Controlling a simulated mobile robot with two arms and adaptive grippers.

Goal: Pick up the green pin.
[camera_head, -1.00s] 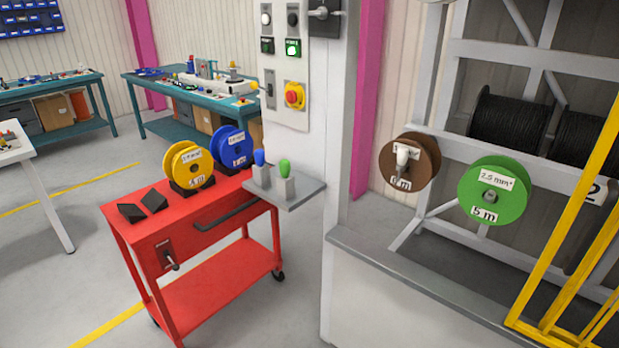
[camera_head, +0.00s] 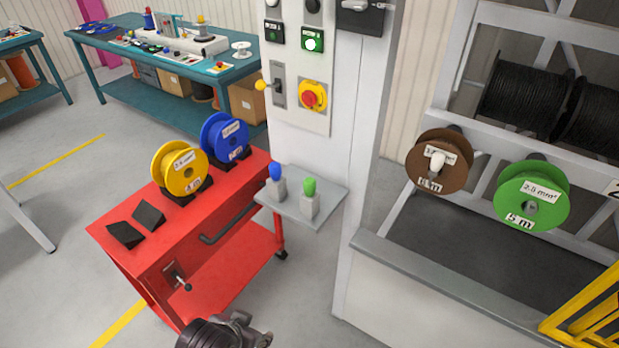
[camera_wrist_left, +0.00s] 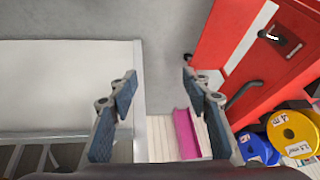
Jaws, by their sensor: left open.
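The green pin (camera_head: 310,188) stands upright in a small grey holder (camera_head: 309,207) on the grey shelf (camera_head: 325,214) fixed to the white column. A blue pin (camera_head: 275,172) stands in a similar holder just to its left. My left gripper (camera_wrist_left: 158,82) is open and empty in the left wrist view, with floor and a white panel beyond its fingers. The green pin does not show in that view. In the head view a dark part of my arm shows at the bottom edge, below and left of the shelf, well apart from the pin. My right gripper is not in view.
The red cart (camera_head: 160,240) carries a yellow reel (camera_head: 180,170) and a blue reel (camera_head: 225,138), left of the shelf. A switch panel (camera_head: 297,70) is above the shelf. Brown (camera_head: 428,177) and green (camera_head: 550,190) reels hang on the right. Space above the pins looks free.

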